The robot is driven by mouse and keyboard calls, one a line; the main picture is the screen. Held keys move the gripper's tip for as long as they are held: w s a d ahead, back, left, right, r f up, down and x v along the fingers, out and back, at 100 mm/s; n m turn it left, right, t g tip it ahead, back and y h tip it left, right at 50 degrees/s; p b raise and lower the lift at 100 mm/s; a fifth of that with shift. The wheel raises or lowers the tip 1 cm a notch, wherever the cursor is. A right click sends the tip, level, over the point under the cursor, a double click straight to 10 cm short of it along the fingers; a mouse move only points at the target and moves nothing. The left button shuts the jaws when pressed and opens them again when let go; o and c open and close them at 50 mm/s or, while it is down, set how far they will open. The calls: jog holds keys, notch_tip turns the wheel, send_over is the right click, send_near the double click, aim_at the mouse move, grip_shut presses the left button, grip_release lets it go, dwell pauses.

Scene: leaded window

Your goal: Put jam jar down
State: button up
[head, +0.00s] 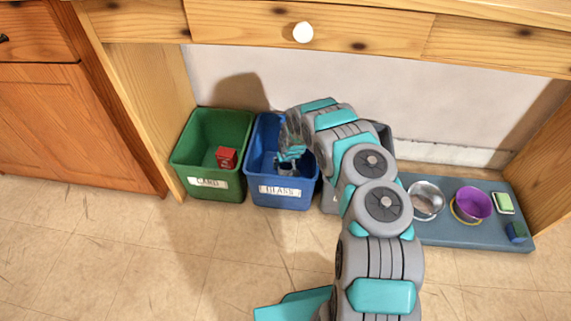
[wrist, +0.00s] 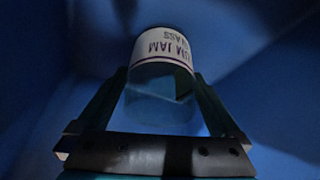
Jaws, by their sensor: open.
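The jam jar (wrist: 160,95) is clear glass with a white label, which reads upside down in the wrist view with the word "JAM" on it. It is inside the blue bin (head: 283,197) marked "GLASS". My gripper (wrist: 160,76) is open, with one finger on each side of the jar. I cannot tell whether either finger touches it. In the head view my gripper (head: 288,157) reaches down into the blue bin and mostly hides the jar. Whether the jar rests on the bin floor is unclear.
A green bin (head: 202,187) marked "CARD" stands left of the blue one, holding a red box (head: 227,157). A grey bin (head: 384,134) is partly hidden behind my arm. A blue-grey mat (head: 450,230) at right holds several items.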

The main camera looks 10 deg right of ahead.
jog(key=shift+p+v, duration=0.45)
jog(key=shift+v, duration=0.3)
jog(key=p+v, duration=0.6)
jog(key=v, duration=0.4)
jog(key=shift+w, duration=0.15)
jog(key=shift+s+r, duration=0.3)
jog(key=shift+r, duration=0.05)
